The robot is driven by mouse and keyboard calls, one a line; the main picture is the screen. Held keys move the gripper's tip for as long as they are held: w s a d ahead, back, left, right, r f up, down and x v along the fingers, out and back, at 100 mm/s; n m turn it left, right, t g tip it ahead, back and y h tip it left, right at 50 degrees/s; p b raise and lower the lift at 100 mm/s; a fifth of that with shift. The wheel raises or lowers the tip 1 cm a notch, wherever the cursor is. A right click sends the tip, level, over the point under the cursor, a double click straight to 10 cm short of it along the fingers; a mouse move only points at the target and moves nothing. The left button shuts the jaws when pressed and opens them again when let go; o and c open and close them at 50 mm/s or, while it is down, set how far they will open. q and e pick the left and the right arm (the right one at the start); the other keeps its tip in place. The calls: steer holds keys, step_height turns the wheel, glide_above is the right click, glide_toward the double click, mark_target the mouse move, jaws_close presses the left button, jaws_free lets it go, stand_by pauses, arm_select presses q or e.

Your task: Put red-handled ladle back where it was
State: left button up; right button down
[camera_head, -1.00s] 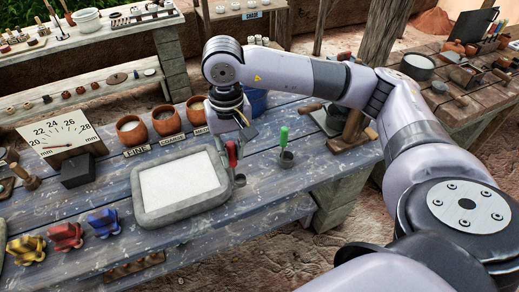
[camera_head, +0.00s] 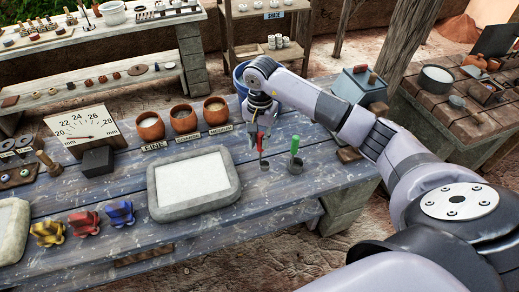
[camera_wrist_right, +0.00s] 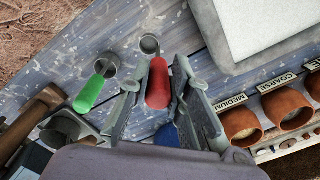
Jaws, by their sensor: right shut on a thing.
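My right gripper (camera_head: 262,136) is shut on the red handle of the red-handled ladle (camera_head: 260,144), which is held upright beside the right end of the grey-rimmed tray (camera_head: 236,178). In the right wrist view the red handle (camera_wrist_right: 157,84) sits between the two fingers (camera_wrist_right: 158,100), with the small metal cup (camera_wrist_right: 150,44) beyond it. I cannot tell whether the cup touches the table. The green-handled ladle (camera_head: 295,148) stands just to the right of it; it also shows in the right wrist view (camera_wrist_right: 89,93). My left gripper is not in view.
Clay pots labelled fine (camera_head: 150,128), coarse (camera_head: 183,120) and medium (camera_head: 215,112) stand behind the tray. A blue bucket (camera_head: 240,75) is behind my gripper. Coloured star-like pieces (camera_head: 83,223) lie at the front left. Blue tabletop right of the tray is mostly clear.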

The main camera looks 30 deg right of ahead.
step_height(320, 180, down, 2)
steer(key=shift+f, duration=0.1)
step_height(320, 180, down, 4)
steer(key=shift+f+p, duration=0.25)
steer(key=shift+p, duration=0.55)
steer(key=shift+f, duration=0.1)
steer(key=shift+f, duration=0.1)
steer(key=c, duration=1.5)
jaws_free()
steer(key=shift+o, duration=0.2)
